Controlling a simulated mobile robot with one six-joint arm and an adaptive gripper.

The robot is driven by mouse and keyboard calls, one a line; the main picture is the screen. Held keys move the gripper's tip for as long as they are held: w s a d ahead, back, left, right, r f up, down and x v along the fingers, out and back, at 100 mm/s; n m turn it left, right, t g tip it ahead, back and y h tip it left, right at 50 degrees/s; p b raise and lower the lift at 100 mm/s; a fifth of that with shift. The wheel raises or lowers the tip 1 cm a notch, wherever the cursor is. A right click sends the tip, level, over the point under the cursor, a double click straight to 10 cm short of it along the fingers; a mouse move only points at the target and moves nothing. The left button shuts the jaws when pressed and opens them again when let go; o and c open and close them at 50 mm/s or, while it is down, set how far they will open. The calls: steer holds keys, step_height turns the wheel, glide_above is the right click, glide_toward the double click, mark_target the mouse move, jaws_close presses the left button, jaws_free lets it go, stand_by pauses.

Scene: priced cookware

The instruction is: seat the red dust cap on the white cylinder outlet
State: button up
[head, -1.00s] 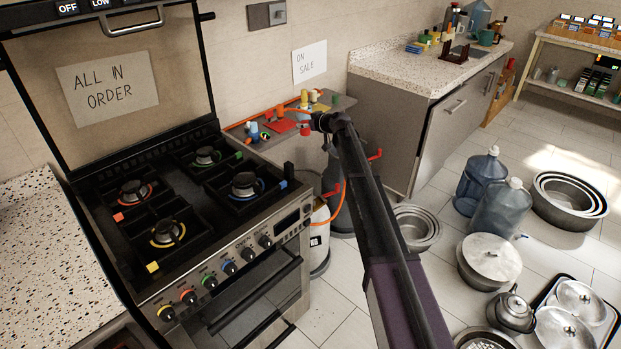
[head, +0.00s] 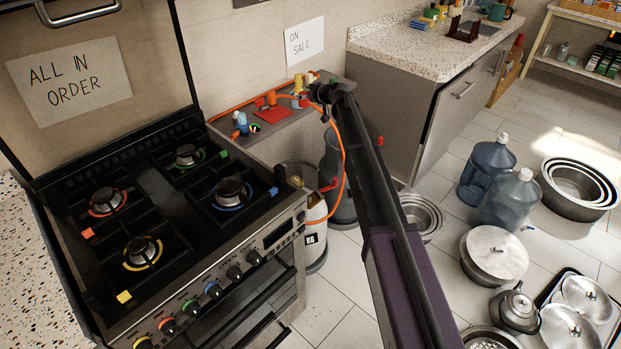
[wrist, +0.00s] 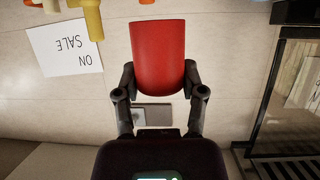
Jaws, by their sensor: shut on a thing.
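My gripper (wrist: 158,78) is shut on the red dust cap (wrist: 158,50), which sits between its two dark fingers in the wrist view. In the head view, my gripper (head: 314,92) is over the grey shelf beside the stove, with a small red piece just left of it, apparently the cap (head: 303,103). The white cylinder (head: 314,212) stands on the floor right of the stove, below and apart from my gripper. A brass-coloured fitting (head: 296,181), apparently its outlet, shows at its top, partly behind the stove edge.
The stove (head: 190,220) fills the left. An orange hose (head: 344,165) hangs down by the white cylinder. A grey cylinder (head: 333,165) stands behind. Bottles and pots occupy the floor at right.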

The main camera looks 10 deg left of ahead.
steer(key=shift+w, duration=0.1)
stand_by(0.3)
steer(key=shift+s+d+f+b, duration=0.1)
steer(key=shift+s+f+b, duration=0.1)
steer(key=shift+f+b, duration=0.6)
steer(key=m+b, duration=0.1)
steer(key=b, duration=3.2)
glide_above(310, 198)
step_height(310, 198, down, 33)
steer(key=shift+t+h, duration=0.4)
steer(key=shift+f+b, duration=0.25)
steer(key=shift+b, duration=0.05)
steer(key=shift+f+b, duration=2.2)
steer(key=shift+f, duration=0.05)
steer(key=shift+f, duration=0.2)
steer(key=shift+f+b, duration=0.9)
steer(key=shift+b, duration=0.25)
steer(key=shift+f+b, duration=0.45)
